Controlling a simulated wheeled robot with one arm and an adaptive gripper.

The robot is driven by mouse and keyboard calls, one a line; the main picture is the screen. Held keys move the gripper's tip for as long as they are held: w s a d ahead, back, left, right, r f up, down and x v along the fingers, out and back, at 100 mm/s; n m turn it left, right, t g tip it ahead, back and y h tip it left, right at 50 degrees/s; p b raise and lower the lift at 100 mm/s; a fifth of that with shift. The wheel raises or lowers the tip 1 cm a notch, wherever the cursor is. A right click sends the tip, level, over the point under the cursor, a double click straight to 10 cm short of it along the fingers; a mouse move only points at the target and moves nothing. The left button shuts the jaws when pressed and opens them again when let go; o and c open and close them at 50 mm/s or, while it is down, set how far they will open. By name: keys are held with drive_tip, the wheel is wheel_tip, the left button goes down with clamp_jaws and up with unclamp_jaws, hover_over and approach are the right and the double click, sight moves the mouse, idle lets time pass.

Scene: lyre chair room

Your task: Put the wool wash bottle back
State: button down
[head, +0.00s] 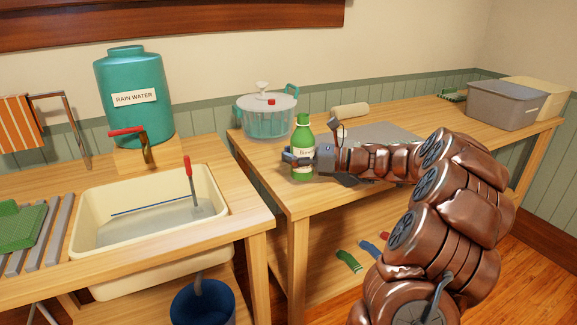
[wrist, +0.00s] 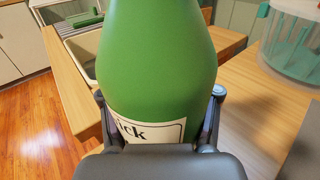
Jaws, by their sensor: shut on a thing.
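The green bottle (head: 303,138), with a cream label and green cap, is upright at the left end of the right-hand table. It fills the middle of the wrist view (wrist: 155,50), where part of its label reads "ick". My gripper (head: 301,157) is shut on the bottle, with one finger on each side of it. It also shows at the bottom of the wrist view (wrist: 160,112). The bottle's base is near the tabletop; I cannot tell whether it touches.
A clear lidded tub (head: 267,116) stands behind the bottle. A grey bin (head: 504,104) is at the table's far right. The cream sink (head: 92,215) and teal rain water tank (head: 130,85) are left, across a gap. Several coloured rolled items (head: 348,260) lie on the lower shelf.

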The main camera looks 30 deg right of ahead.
drive_tip(key=shift+w+d, duration=0.1)
drive_tip(key=shift+w, duration=0.15)
drive_tip(key=shift+f+b, duration=0.55)
drive_tip(key=shift+f, duration=1.2)
drive_tip(key=shift+f, duration=0.1)
drive_tip(key=shift+c, duration=1.2)
unclamp_jaws()
